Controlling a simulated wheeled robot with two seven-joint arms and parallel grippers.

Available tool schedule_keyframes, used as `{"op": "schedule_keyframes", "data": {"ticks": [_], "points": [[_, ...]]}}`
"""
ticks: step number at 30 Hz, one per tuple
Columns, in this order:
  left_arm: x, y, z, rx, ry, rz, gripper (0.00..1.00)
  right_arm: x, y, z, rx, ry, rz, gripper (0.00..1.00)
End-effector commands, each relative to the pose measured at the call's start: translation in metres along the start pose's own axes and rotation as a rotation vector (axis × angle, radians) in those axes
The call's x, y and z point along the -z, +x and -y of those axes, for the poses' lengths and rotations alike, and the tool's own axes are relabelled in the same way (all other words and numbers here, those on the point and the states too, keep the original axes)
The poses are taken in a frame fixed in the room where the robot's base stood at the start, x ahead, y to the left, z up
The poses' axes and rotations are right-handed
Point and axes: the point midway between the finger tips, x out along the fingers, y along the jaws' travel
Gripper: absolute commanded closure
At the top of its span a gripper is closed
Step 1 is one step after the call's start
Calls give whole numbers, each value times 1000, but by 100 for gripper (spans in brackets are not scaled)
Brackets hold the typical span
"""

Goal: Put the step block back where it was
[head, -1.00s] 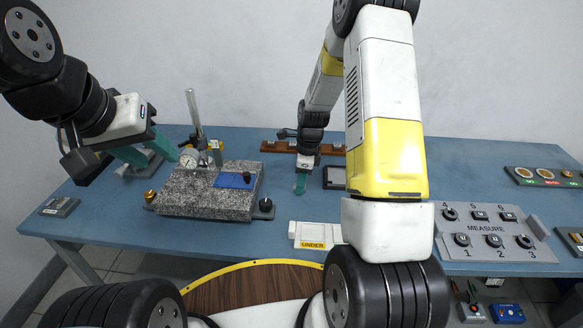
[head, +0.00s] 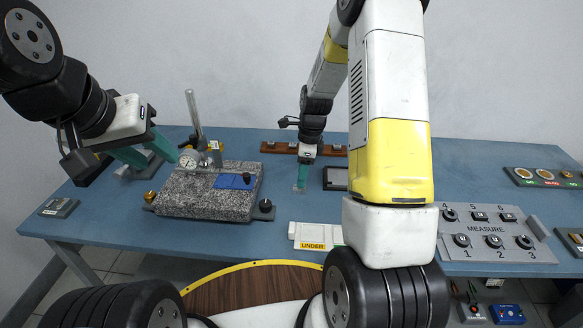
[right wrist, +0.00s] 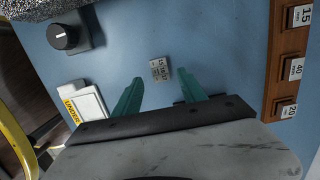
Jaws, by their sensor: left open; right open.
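A small grey block with several rows of numbers, which looks like the step block (right wrist: 160,69), lies on the blue table in the right wrist view. My right gripper (head: 302,182) is open above the table; in the right wrist view its teal fingers (right wrist: 163,87) are apart, with the block beyond the tips and roughly between them. Nothing is held. In the head view the block is too small or hidden to make out clearly. My left gripper (head: 162,158) is open at the left, beside the dial indicator (head: 189,159) on its stand.
A granite plate (head: 190,200) with a blue pad (head: 228,181) stands left of my right gripper. A brown rack (right wrist: 276,70) with labelled blocks is behind. A white tray marked UNDER (head: 312,236) lies in front. A grey MEASURE panel (head: 480,229) is at the right.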

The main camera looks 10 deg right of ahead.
Motion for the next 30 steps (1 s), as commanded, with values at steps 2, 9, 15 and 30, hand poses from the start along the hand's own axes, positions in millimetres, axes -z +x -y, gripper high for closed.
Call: {"op": "schedule_keyframes", "data": {"ticks": [2,9,15,30], "points": [[0,0,0,0,0,0,59,-1,-21,1,7,-2,1,51],[0,0,0,0,0,0,59,-1,-64,0,3,-1,1,51],[0,0,0,0,0,0,59,-1,-84,-2,7,-20,4,51],[0,0,0,0,0,0,59,-10,-246,-132,324,-1095,-22,51]]}}
